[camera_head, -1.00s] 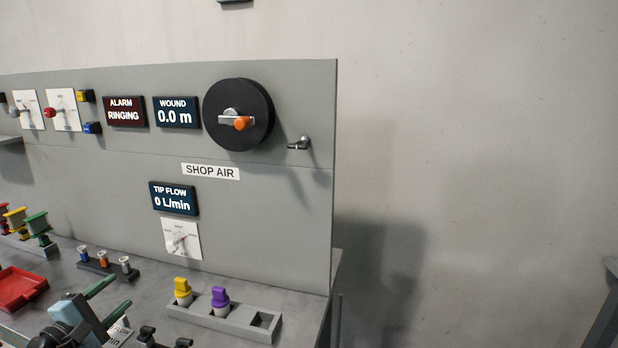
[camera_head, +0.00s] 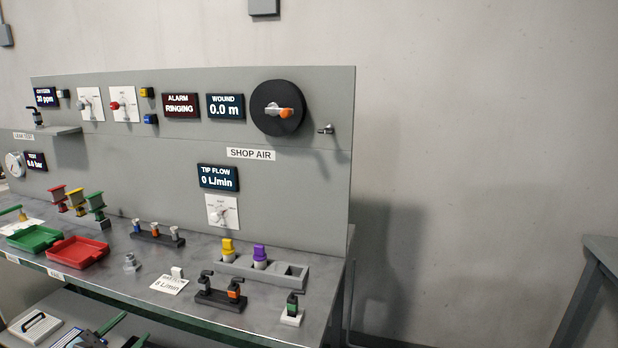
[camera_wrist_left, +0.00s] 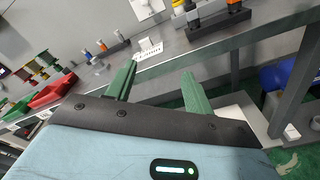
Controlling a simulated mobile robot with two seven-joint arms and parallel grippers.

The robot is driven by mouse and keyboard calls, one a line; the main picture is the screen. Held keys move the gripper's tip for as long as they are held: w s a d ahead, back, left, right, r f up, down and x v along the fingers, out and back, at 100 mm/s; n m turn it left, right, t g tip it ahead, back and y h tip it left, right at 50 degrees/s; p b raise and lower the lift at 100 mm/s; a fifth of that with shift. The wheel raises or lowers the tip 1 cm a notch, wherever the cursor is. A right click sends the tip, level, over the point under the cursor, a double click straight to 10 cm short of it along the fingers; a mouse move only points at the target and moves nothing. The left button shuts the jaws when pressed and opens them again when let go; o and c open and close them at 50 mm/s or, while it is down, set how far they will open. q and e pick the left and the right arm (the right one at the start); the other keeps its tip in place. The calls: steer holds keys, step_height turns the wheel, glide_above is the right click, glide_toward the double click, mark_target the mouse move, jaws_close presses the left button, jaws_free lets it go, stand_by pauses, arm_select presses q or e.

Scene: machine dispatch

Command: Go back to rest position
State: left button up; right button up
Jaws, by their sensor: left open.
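My left gripper (camera_head: 126,332) is at the bottom edge of the head view, low and in front of the bench's front edge. Its two green fingers are spread apart with nothing between them. In the left wrist view the open fingers (camera_wrist_left: 159,88) point toward the bench front, and the gap between them is empty. Most of the left arm is out of the head view. My right gripper is not in view.
The grey bench (camera_head: 120,260) holds a red tray (camera_head: 77,252), a green tray (camera_head: 34,238), a grey rack (camera_head: 290,272) with yellow and purple pieces, and small fittings. A panel (camera_head: 130,180) rises behind. A lower shelf (camera_head: 20,300) shows below. A table (camera_head: 600,245) stands right.

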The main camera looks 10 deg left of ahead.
arm_select(q)
steer(key=s+d+f+n+g+y, duration=0.1)
steer(key=s+d+f+n+g, duration=0.1)
steer(key=s+d+f+n, duration=0.55)
steer(key=s+d+f+n+g, duration=0.25)
steer(key=s+f+n, duration=0.4)
steer(key=n, duration=0.65)
steer(key=s+d+f+n+g, duration=0.1)
steer(key=s+d+f+n, duration=0.2)
steer(key=s+d+n, duration=0.2)
steer(key=s+d+f+n+g+h+p, duration=0.1)
steer(key=s+d+f+n, duration=0.2)
steer(key=n, duration=0.6)
steer(key=s+d+f+n+g+h, duration=0.1)
steer(key=s+d+f+n+g, duration=0.1)
steer(key=s+d+n, duration=0.5)
steer(key=d+f, duration=0.1)
steer(key=d, duration=0.1)
steer(key=shift+s+d+f, duration=0.15)
steer(key=shift+s+d, duration=0.2)
steer(key=shift+s, duration=0.05)
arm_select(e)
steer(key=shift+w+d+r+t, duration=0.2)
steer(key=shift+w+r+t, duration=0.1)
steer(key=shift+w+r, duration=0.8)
